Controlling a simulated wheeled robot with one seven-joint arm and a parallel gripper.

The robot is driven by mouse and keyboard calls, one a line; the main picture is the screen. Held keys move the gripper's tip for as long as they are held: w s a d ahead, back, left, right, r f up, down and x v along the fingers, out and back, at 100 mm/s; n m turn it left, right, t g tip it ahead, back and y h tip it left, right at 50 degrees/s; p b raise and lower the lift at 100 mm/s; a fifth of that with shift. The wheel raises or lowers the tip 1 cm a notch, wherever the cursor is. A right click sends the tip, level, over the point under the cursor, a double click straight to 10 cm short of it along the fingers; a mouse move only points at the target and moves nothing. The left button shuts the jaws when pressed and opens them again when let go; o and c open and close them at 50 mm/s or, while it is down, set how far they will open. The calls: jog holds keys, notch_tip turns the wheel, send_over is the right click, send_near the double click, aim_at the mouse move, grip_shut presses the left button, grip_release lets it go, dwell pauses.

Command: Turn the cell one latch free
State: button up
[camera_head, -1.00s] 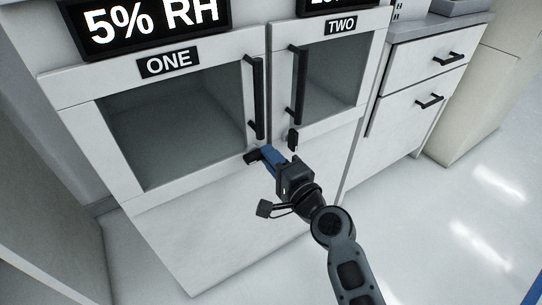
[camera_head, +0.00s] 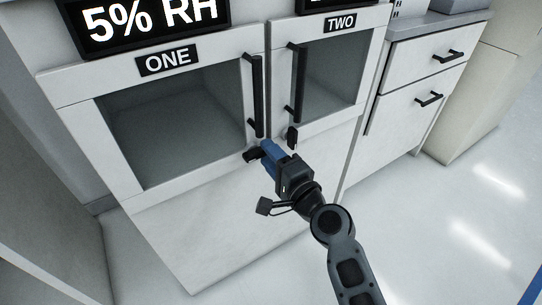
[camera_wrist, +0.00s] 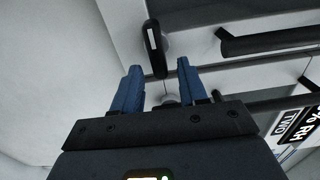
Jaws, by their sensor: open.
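The cell one latch is a small black lever (camera_head: 251,155) low at the right edge of the door marked ONE (camera_head: 195,192). It lies roughly sideways, and my gripper hides its right part. The wrist view shows a black lever with a pale strip, apparently this latch (camera_wrist: 155,42). My gripper (camera_head: 264,147) has blue fingers and is at the latch. In the wrist view the gripper (camera_wrist: 159,66) is open, with the lever's near end in line with the gap between the fingertips. Whether a finger touches it I cannot tell.
The cell one handle (camera_head: 256,95) stands just above my gripper. The door marked TWO has its own handle (camera_head: 298,82) and a latch (camera_head: 292,137) pointing up and down, close on the right. A drawer cabinet (camera_head: 415,90) stands further right. The floor at right is clear.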

jog(key=shift+s, duration=0.1)
jog(key=v, duration=0.7)
jog(key=shift+s+d, duration=0.25)
jog(key=s+d+f+n+h, duration=0.2)
jog(key=s+d+f+h, duration=0.15)
jog(key=s+d, duration=0.45)
jog(key=s+d+f+n+h, duration=0.1)
jog(key=s+d+f+h, duration=0.3)
jog(key=s, duration=0.8)
jog(key=s+d+r+n+h, duration=0.1)
jog(key=s+d, duration=0.1)
jog(key=s, duration=0.3)
jog(key=s+d+r+n, duration=0.2)
jog(key=s+d, duration=0.1)
jog(key=s, duration=0.2)
jog(key=s+d+r+n+h, duration=0.2)
jog(key=s+r+n, duration=0.4)
jog(key=s+r, duration=0.4)
notch_tip(320, 180, up, 18)
jog(key=p, duration=1.9)
jog(key=shift+s+m, duration=0.3)
jog(key=shift+s, duration=0.05)
